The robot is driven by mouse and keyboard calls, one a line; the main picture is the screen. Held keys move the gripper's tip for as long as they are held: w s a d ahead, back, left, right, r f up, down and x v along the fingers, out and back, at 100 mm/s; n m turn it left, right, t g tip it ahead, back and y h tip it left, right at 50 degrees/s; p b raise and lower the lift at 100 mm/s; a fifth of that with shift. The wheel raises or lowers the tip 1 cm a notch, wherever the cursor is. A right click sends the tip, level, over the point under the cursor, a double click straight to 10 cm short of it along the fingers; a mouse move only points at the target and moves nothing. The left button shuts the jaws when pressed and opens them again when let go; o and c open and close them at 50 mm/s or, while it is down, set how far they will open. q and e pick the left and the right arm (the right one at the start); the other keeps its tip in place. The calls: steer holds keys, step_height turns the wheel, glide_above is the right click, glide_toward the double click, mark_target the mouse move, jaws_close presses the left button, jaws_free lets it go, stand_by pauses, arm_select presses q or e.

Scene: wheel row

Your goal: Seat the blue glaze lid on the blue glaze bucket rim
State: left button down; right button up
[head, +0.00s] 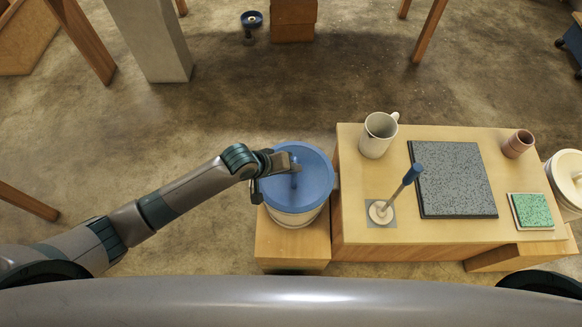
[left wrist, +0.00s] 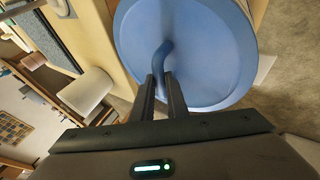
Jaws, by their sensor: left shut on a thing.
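The blue glaze lid (head: 312,180) is a round blue disc with a bent blue handle, and it lies over the top of the blue glaze bucket (head: 296,218). The bucket is pale and stands on a low wooden block; the lid hides its rim and opening. I cannot tell whether the lid touches the rim. My left gripper (head: 294,168) comes in from the left and is shut on the lid's handle. The left wrist view shows the lid (left wrist: 215,60) close ahead, with the fingertips (left wrist: 165,82) on its handle. My right gripper is not in view.
Right of the bucket, a wooden table (head: 445,232) holds a white mug (head: 378,137), a blue-handled tool (head: 408,181), a grey speckled slab (head: 455,180), a green tile (head: 532,211) and a small pinkish cup (head: 518,144). Another pale bucket (head: 567,178) stands at the far right. Floor left of the bucket is clear.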

arm_select(q)
steer(key=shift+s+f+p, duration=0.1)
steer(key=shift+p, duration=0.35)
stand_by(0.3)
steer(key=shift+a, duration=0.1)
stand_by(0.3)
steer(key=c, duration=1.9)
jaws_free()
steer(key=shift+r, duration=0.2)
steer(key=shift+p+v, duration=1.6)
steer(key=shift+p, duration=0.6)
steer(key=o, duration=0.6)
steer(key=shift+c, duration=0.2)
steer(key=shift+o, duration=0.6)
